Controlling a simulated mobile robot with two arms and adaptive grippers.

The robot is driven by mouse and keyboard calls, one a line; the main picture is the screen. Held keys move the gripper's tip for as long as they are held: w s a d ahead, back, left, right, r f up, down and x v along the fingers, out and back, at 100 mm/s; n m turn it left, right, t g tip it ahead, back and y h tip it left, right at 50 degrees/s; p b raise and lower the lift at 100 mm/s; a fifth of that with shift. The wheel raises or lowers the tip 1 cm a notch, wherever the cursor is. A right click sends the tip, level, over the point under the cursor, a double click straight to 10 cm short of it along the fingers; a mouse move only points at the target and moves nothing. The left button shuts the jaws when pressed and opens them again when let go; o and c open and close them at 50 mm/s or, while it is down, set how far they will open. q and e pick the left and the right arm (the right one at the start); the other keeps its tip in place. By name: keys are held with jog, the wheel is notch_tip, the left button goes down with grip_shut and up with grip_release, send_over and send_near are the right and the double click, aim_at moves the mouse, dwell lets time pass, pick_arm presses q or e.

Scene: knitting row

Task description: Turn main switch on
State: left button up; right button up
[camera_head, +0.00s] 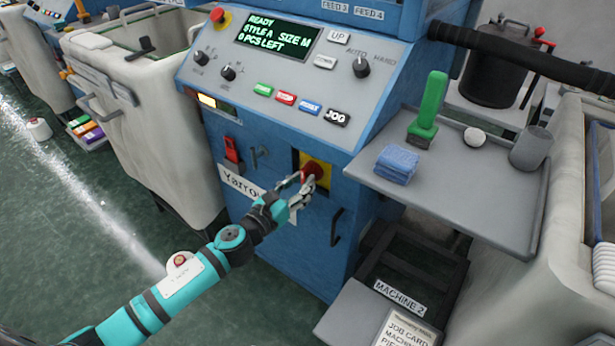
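The main switch (316,168) is a red rotary knob on a yellow plate, low on the blue front of the knitting machine (275,235). My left gripper (306,181) is right at the knob, with its fingers at the knob's lower left side. The fingers hide part of the knob, and I cannot tell whether they are closed on it. The machine's display (267,38) is lit and reads "READY STYLE A SIZE M 0 PCS LEFT". My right gripper is not in view.
A red emergency button (218,15), black knobs and coloured buttons are on the sloped panel above. A red lever switch (231,150) is left of the main switch. A grey shelf (455,185) with a green-handled brush (430,105) and blue cloth (397,164) juts out at right.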

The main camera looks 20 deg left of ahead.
aim_at(302, 182)
pick_arm(q)
jog(key=v, duration=0.4)
jog(key=shift+s+a, duration=0.15)
jog(key=shift+s, duration=0.2)
jog(key=shift+s+a+b, duration=0.2)
jog(key=shift+s+b, duration=0.15)
jog(key=shift+s, duration=0.2)
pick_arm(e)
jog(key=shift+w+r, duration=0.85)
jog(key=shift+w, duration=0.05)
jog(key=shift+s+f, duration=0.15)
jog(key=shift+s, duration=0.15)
